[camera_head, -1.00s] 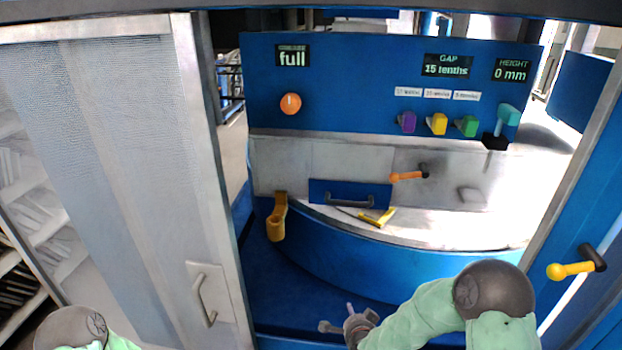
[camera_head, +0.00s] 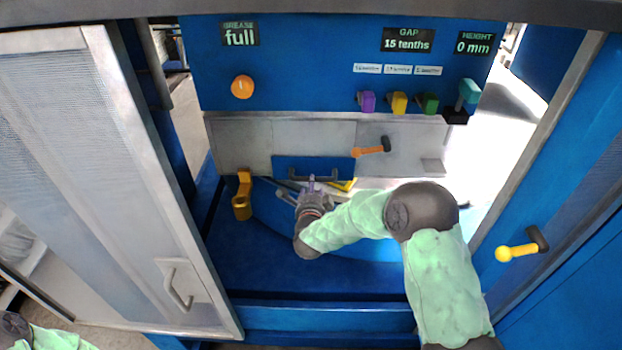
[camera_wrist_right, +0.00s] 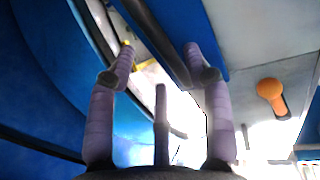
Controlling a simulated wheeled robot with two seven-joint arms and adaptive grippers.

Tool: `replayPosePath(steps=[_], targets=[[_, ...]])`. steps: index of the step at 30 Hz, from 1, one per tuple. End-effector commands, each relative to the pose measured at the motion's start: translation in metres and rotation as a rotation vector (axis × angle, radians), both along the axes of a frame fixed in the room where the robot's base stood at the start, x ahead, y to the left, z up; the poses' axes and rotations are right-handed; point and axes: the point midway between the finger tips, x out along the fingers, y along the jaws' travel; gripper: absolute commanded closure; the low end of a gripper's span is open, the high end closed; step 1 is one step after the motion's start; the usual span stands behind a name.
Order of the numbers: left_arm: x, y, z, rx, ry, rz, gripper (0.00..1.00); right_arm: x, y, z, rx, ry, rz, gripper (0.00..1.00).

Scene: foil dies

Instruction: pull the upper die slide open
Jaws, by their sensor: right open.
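The upper die slide is likely the blue front panel (camera_head: 283,162) set in the grey press face, with a dark grey bar handle (camera_head: 313,177) across it. My right gripper (camera_head: 311,184) is open just in front of this handle. In the right wrist view the blue panel (camera_wrist_right: 185,18) and dark handle bar (camera_wrist_right: 152,38) lie beyond the spread fingers (camera_wrist_right: 158,48). The bar crosses the gap between the fingertips there; I cannot tell whether they touch it. My left gripper is out of view; only part of its arm shows at the lower left.
An orange lever (camera_head: 370,152) is right of the panel and a yellow hook-shaped part (camera_head: 242,195) left. A yellow-edged piece (camera_head: 344,185) lies below the panel. A guard door (camera_head: 120,170) stands at left; a yellow-knobbed handle (camera_head: 516,252) is on the right frame.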

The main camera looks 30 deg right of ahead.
Motion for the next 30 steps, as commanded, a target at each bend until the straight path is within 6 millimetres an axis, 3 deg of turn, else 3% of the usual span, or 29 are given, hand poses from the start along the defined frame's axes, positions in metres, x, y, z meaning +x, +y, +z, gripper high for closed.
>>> replayPosePath(steps=[9, 23, 29, 30], targets=[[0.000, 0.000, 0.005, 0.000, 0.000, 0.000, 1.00, 0.037, -0.022, -0.009, 0.000, 0.001, 0.001, 0.49], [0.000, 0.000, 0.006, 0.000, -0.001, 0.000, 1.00, 0.046, -0.028, -0.011, -0.001, 0.000, 0.001, 0.49], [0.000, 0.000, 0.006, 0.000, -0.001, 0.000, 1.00, 0.046, -0.028, -0.011, -0.001, 0.000, 0.001, 1.00], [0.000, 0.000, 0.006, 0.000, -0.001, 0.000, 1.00, 0.046, -0.028, -0.011, -0.001, 0.000, 0.001, 1.00]])
